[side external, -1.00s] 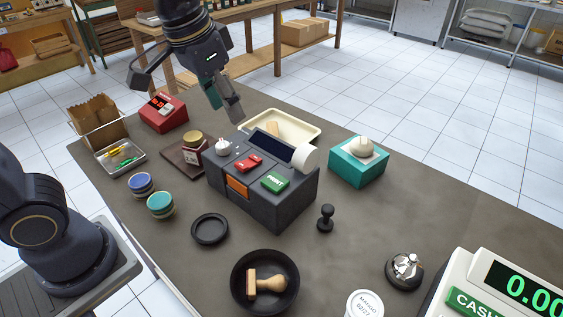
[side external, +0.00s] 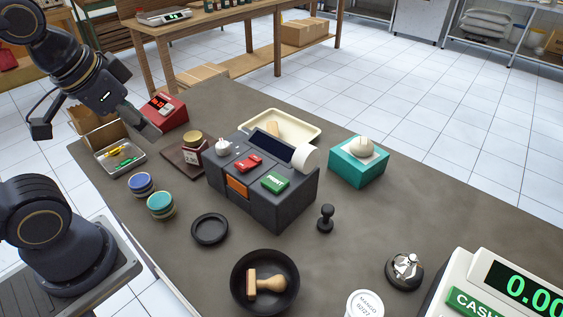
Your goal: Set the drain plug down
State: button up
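No object is clearly identifiable as the drain plug. A small black piece with a round knob on a flat base (side external: 326,218) stands upright on the counter, right of the label printer (side external: 262,207). A small white knobbed piece (side external: 223,147) sits on the printer's top left. Either could be the plug; I cannot tell. My gripper (side external: 150,125) is above the back left of the counter, near the red timer-like device (side external: 163,112) and apart from both pieces. Its fingers show edge-on; no held object is visible, and their opening cannot be made out.
Blue (side external: 141,184) and teal (side external: 160,204) round tins, a black ring dish (side external: 210,245) and a black bowl with a wooden stamp (side external: 238,300) stand nearer. A teal box (side external: 350,175) is right. Counter beyond it is clear.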

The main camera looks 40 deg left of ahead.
aim_at(330, 205)
jog(key=w+a+r+m+g+y, duration=0.1)
jog(key=w+a+m+g+y, duration=0.1)
jog(key=w+a+m+y, duration=0.35)
jog(key=w+d+f+m+t+y, duration=0.2)
jog(key=w+d+m+t+y, duration=0.2)
jog(key=w+d+m, duration=0.65)
jog(key=s+d+f+m+t+h, duration=0.1)
jog(key=d+f+m+t, duration=0.15)
jog(key=d+m, duration=0.35)
jog(key=d+f+m+t+h, duration=0.1)
jog(key=d+f+m+t, duration=0.2)
jog(key=d, duration=0.5)
jog(key=s+d+f+m+h, duration=0.4)
jog(key=s+d+f+m, duration=0.3)
jog(key=d+f, duration=0.25)
jog(key=x, duration=1.6)
jog(key=shift+w+d+r, duration=0.3)
jog(key=shift+d+r, duration=0.05)
grip_shut()
